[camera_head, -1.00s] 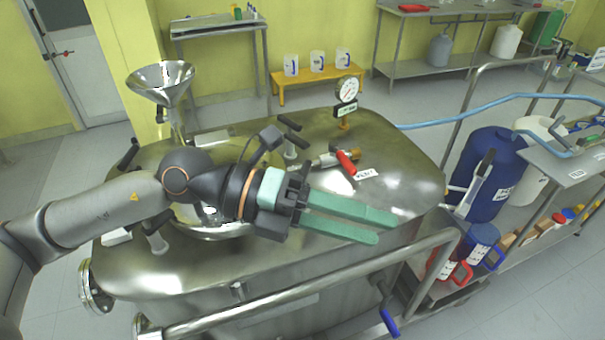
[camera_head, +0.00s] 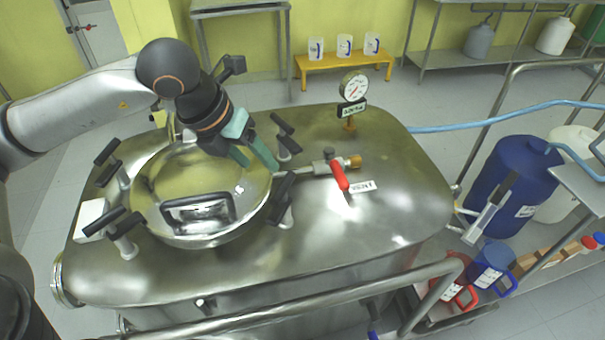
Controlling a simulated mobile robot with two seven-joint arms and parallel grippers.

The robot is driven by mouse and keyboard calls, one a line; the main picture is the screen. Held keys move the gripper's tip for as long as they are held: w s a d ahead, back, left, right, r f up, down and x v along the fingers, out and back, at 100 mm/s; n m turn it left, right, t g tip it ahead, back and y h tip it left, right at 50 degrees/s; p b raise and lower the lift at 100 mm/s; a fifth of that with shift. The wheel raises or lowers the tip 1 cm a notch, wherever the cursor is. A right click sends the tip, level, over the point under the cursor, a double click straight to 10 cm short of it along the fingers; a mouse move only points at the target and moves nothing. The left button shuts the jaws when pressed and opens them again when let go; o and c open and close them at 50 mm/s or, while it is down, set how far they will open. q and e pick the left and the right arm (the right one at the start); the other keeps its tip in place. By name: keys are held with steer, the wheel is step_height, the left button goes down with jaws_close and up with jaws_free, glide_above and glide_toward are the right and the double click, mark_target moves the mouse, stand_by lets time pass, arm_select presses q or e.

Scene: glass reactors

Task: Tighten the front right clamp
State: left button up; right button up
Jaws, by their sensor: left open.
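The front right clamp (camera_head: 285,200) has a black handle and stands on a steel post at the right front edge of the round steel lid (camera_head: 165,180). My left gripper (camera_head: 262,162) is open and empty. Its green fingers point down and to the right over the lid's right edge, behind the front right clamp and in front of the back right clamp (camera_head: 285,138). I cannot tell whether a finger touches anything. The front left clamp (camera_head: 122,232) and the back left clamp (camera_head: 107,165) are clear of my arm. My right gripper is not in view.
A valve with a red handle (camera_head: 340,176) lies right of the lid, and a pressure gauge (camera_head: 354,87) rises behind it. A steel rail (camera_head: 300,300) crosses the front. A blue drum (camera_head: 508,180) stands at the right. The tank top's right front is clear.

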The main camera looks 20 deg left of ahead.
mark_target(280, 186)
arm_select(q)
steer(key=p+x, duration=0.1)
steer(key=x, duration=1.1)
steer(key=shift+w+d+f, duration=0.1)
steer(key=shift+f, duration=0.05)
steer(key=shift+c, duration=0.3)
jaws_close()
